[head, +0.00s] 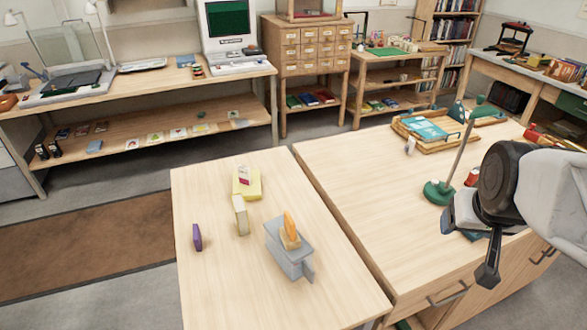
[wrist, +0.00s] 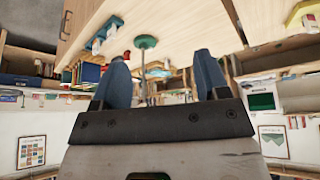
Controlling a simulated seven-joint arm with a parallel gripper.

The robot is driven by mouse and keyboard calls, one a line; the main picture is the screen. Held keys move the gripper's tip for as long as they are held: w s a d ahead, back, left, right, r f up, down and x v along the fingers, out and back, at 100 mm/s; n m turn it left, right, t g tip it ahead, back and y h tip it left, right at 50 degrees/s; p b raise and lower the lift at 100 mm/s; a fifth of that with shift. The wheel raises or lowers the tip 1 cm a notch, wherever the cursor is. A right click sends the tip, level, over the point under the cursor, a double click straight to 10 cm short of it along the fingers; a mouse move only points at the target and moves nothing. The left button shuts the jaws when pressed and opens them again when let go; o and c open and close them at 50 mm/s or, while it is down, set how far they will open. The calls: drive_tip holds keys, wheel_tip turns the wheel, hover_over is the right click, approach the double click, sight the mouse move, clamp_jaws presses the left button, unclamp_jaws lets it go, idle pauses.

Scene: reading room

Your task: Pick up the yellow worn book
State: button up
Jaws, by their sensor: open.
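On the near left table in the head view, a pale yellow, worn-looking book (head: 240,216) stands upright. Just behind it lies a flat yellow block (head: 247,186) with a small white and red item on top. Which of the two is the yellow worn book I cannot say for sure. My gripper (head: 487,272) is at the right, over the right-hand table, well away from both. In the wrist view, my gripper (wrist: 161,58) shows two blue fingers spread apart with nothing held between them.
A thin purple book (head: 197,237) and a grey holder (head: 287,258) with an orange item (head: 290,228) stand near the pale book. A green-based stand (head: 438,192) and a wooden tray (head: 408,133) are on the right-hand table. The left table's front is clear.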

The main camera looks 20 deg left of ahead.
drive_tip(key=w+a+f+n+t+y, duration=0.1)
drive_tip(key=w+a+n+y, duration=0.1)
drive_tip(key=w+a, duration=0.55)
drive_tip(key=w+a+n+t+y, duration=0.15)
drive_tip(key=w+a, duration=0.25)
drive_tip(key=a, duration=0.6)
drive_tip(key=n+t+y, duration=0.2)
drive_tip(key=n+y, duration=0.4)
hover_over(238, 203)
drive_tip(key=w+d, duration=0.3)
drive_tip(key=d, duration=0.2)
wheel_tip(238, 203, down, 8)
drive_tip(key=r, duration=0.1)
drive_tip(key=s+f+m+h, duration=0.1)
drive_tip(key=s+f, duration=0.2)
drive_tip(key=f, duration=0.3)
drive_tip(key=s+f+m+g, duration=0.1)
drive_tip(key=s+f+m, duration=0.1)
drive_tip(key=s+f, duration=0.2)
drive_tip(key=shift+s+a+f+h, duration=0.25)
drive_tip(key=shift+f+h, duration=0.1)
drive_tip(key=shift+f, duration=0.5)
drive_tip(key=shift+w+f, duration=0.1)
drive_tip(key=shift+x, duration=1.15)
